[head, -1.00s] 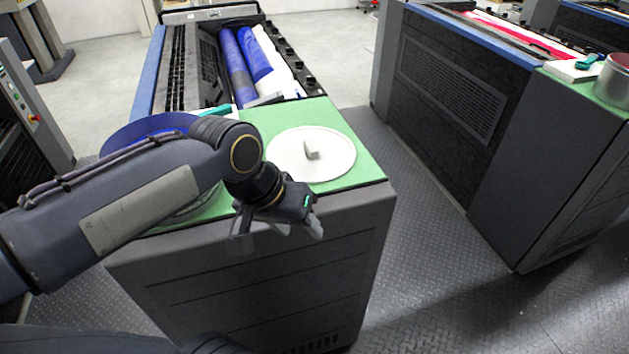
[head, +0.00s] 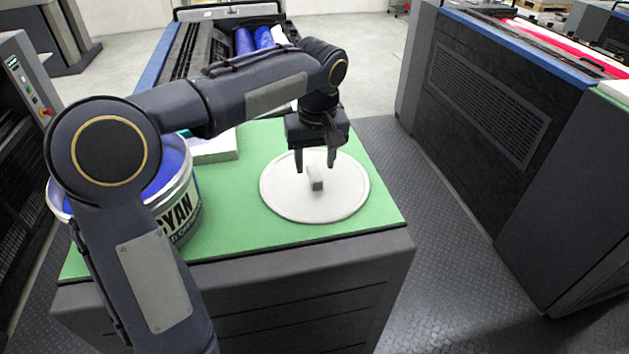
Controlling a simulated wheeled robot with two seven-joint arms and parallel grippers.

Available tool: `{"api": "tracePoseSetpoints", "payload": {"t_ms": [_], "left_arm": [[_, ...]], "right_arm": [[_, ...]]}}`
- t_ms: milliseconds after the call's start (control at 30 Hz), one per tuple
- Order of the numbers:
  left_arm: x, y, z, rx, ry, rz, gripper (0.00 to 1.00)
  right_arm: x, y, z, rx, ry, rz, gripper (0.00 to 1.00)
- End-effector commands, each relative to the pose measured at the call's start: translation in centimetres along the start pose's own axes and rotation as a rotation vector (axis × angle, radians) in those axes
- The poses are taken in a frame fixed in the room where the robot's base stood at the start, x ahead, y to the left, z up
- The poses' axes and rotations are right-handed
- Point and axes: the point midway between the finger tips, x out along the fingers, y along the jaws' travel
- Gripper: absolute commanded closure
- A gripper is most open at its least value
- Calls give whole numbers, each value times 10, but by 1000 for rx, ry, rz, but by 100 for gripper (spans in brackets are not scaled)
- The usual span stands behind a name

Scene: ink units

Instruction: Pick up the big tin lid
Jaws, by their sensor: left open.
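The big tin lid (head: 290,200) is a round, pale grey-white disc with a small upright block handle (head: 315,179) at its middle. It lies flat on the green top (head: 240,237) of the near ink unit. My left gripper (head: 315,166) points down over the lid, with its two fingers apart on the left and right of the handle as seen in the head view. I cannot tell how far the fingertips are above the lid. My right gripper is not in view.
A large open tin (head: 184,215) of blue ink, labelled CYAN, stands left of the lid, partly behind my left arm. A white box (head: 213,150) lies behind it. Another machine (head: 500,120) stands to the right across a dark floor.

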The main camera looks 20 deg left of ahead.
Motion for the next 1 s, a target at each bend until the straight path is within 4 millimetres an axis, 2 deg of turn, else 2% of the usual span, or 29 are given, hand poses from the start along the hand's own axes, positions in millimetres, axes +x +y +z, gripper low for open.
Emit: {"api": "tracePoseSetpoints", "payload": {"t_ms": [100,200,467,800,1000], "left_arm": [[18,-1,1,-1,-1,-2,53],[26,-1,1,-1,0,-1,53],[27,-1,1,0,0,1,54],[27,-1,1,0,0,1,99],[27,0,1,0,0,1,100]], "right_arm": [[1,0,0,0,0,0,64],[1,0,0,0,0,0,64],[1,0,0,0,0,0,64],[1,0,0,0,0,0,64],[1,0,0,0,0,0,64]]}}
